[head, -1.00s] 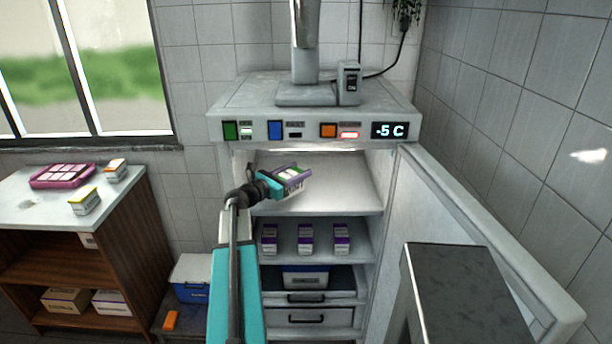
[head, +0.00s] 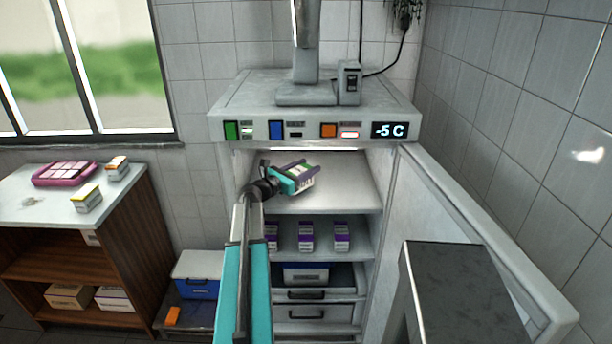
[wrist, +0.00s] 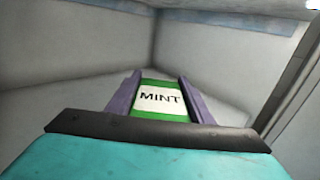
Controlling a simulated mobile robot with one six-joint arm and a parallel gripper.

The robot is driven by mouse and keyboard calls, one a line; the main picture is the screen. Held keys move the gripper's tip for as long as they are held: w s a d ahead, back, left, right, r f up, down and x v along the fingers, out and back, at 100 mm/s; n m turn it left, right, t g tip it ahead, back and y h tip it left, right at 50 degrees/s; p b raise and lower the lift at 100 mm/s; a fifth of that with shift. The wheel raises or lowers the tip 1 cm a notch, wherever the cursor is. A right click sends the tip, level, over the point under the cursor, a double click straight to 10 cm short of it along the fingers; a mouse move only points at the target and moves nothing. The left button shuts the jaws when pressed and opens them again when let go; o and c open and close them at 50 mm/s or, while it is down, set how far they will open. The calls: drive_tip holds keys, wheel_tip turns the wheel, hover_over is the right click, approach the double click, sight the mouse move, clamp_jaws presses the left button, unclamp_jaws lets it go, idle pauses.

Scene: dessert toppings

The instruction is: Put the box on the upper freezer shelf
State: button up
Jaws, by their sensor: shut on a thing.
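My gripper (head: 300,178) is shut on a small white and green box (head: 304,183). In the wrist view the box (wrist: 160,98) shows a white label reading MINT, with a purple finger on each side. The gripper holds it in the opening of the freezer, at the height of the upper compartment. The upper freezer shelf (head: 345,192) is bare apart from the part behind my gripper and arm. I cannot tell how far the box is above the shelf.
The freezer door (head: 470,220) stands open at the right. Several white and purple boxes (head: 306,236) stand on the shelf below, with drawers (head: 320,313) under them.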

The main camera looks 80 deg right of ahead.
drive_tip(key=shift+f+p, duration=0.35)
drive_tip(key=shift+f, duration=0.85)
drive_tip(key=shift+f, duration=0.2)
drive_tip(key=o, duration=1.3)
drive_tip(key=shift+r, duration=0.2)
drive_tip(key=shift+b+v, duration=1.15)
drive_tip(key=shift+v, duration=2.6)
drive_tip(key=shift+s, duration=0.1)
